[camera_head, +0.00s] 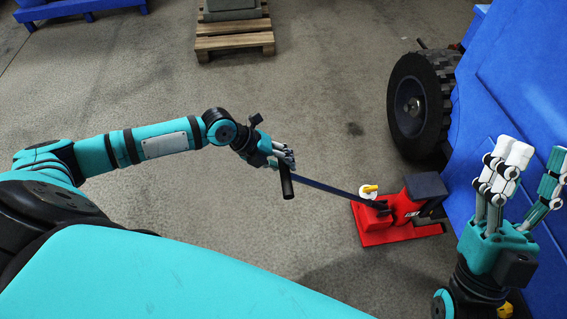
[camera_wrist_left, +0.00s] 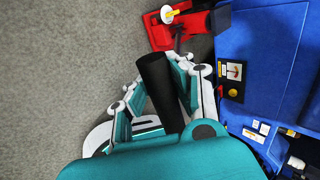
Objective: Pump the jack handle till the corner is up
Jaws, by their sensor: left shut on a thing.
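The red jack (camera_head: 390,217) stands on the floor beside the blue machine, with a dark block on its top right and a white round part with a yellow lever on its left. Its long handle (camera_head: 330,187) slopes up to the left and ends in a black grip. My left gripper (camera_head: 284,165) is shut on the handle near that grip. In the left wrist view the black grip (camera_wrist_left: 158,88) lies between the fingers, and the jack (camera_wrist_left: 176,28) shows beyond. My right gripper (camera_head: 522,190) is raised at the right, its fingers apart and empty.
The blue machine (camera_head: 515,75) with a dark wheel (camera_head: 420,105) stands on the right, close to the jack. A wooden pallet (camera_head: 234,37) with a grey block lies at the back. The concrete floor left of the jack is clear.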

